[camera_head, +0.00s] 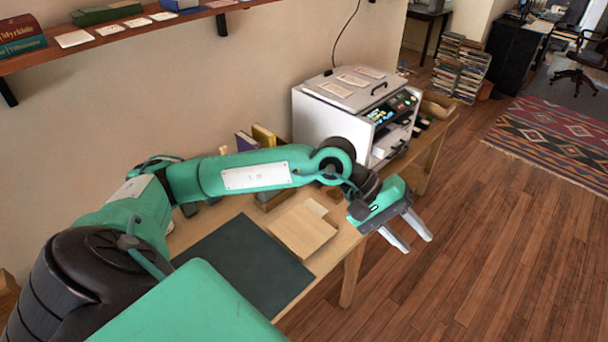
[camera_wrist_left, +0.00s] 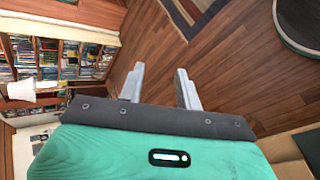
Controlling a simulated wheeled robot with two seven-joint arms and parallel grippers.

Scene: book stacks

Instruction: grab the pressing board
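A flat light-wood board (camera_head: 302,230), likely the pressing board, lies on the wooden table (camera_head: 342,246) beside a dark mat. My left gripper (camera_head: 408,240) is to the right of the board, past the table's front edge and over the floor. Its two fingers are apart with nothing between them. In the left wrist view the left gripper (camera_wrist_left: 160,82) also shows open fingers, with the wood floor beyond them. My right gripper is in neither view.
A dark mat (camera_head: 245,262) covers the table's near part. A white machine (camera_head: 350,110) stands at the table's far end. Upright books (camera_head: 262,136) stand by the wall behind my arm. A shelf (camera_head: 120,38) runs along the wall. Open floor lies to the right.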

